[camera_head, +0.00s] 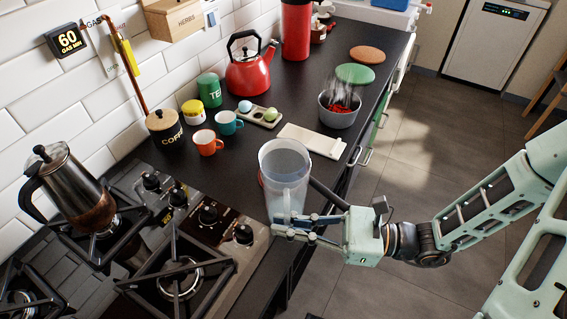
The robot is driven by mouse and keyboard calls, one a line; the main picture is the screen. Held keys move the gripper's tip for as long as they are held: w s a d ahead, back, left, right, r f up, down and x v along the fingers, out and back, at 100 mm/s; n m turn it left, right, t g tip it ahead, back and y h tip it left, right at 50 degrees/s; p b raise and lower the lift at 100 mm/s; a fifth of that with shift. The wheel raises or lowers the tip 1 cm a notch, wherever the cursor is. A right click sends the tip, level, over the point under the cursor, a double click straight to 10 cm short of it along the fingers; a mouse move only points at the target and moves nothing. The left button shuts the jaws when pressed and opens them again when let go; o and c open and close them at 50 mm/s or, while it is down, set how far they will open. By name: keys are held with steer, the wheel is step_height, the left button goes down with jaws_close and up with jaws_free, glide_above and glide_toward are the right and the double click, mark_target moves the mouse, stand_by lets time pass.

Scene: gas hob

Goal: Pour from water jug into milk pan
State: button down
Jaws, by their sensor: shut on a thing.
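The water jug (285,170) is a clear, greyish, tall vessel standing nearly upright at the counter's front part. My gripper (290,226) comes in from the right and is shut on the jug low down, at its handle side. Whether the jug's base touches the counter is hidden. A dark bar like a pan handle (327,194) sticks out to the right from behind the jug, and a thin reddish edge shows at its left. These may belong to the milk pan, but the jug hides most of that spot. The water level cannot be made out clearly.
A steaming grey pot with red contents (338,118) stands behind, near a pale board (312,141). Orange (207,143) and teal (229,123) mugs stand left. The hob (180,278) with a moka pot (75,190) is at front left. A red kettle (250,75) stands further back.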

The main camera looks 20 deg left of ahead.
mark_target(287, 215)
steer(key=shift+r+p, duration=2)
steer(key=shift+r, duration=0.25)
steer(key=shift+s+f, duration=0.1)
